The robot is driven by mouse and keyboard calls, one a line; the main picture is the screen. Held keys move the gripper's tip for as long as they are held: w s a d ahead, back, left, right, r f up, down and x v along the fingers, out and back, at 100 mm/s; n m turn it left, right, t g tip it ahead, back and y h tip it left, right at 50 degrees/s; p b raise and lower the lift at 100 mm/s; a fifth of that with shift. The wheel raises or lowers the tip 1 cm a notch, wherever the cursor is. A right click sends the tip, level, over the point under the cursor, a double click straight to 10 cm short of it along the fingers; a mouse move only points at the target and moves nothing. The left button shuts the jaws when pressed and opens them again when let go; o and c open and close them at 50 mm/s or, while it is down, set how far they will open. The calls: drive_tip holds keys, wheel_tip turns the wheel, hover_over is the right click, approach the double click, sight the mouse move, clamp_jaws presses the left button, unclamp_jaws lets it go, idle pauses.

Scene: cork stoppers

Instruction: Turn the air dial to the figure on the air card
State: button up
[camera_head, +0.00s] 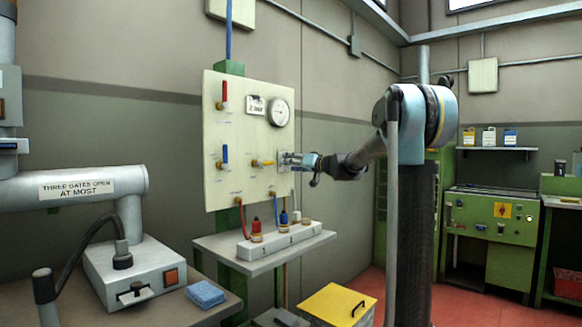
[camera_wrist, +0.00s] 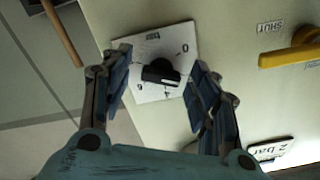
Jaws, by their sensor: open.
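The air dial is a black knob (camera_wrist: 161,73) on a white plate (camera_wrist: 150,95) with printed figures, one of them a 0. A pale line marks the knob, but I cannot tell which figure it points to. My gripper (camera_wrist: 157,66) is open, one finger on each side of the knob, with gaps between. In the head view my gripper (camera_head: 298,160) is at the right edge of the cream panel (camera_head: 232,187) and partly hides the dial plate. The air card (camera_wrist: 270,149) reads "2 bar"; in the head view the card (camera_head: 255,105) is beside the round gauge (camera_head: 278,112).
A yellow valve handle (camera_wrist: 290,56) is beside the dial, near a "SHUT" label (camera_wrist: 270,29). The panel also carries a red handle (camera_head: 224,95) and a blue handle (camera_head: 225,156). Below is a grey shelf (camera_head: 262,262) with a white block holding stoppers.

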drive_tip(key=shift+w+a, duration=0.2)
drive_tip(key=shift+a, duration=0.05)
drive_tip(key=shift+c, duration=0.6)
drive_tip(key=c, duration=0.9)
drive_tip(key=shift+c, duration=0.2)
drive_tip(key=shift+m, duration=0.3)
drive_tip(key=o, duration=1.1)
drive_tip(key=shift+c, duration=0.2)
drive_tip(key=shift+d, duration=0.1)
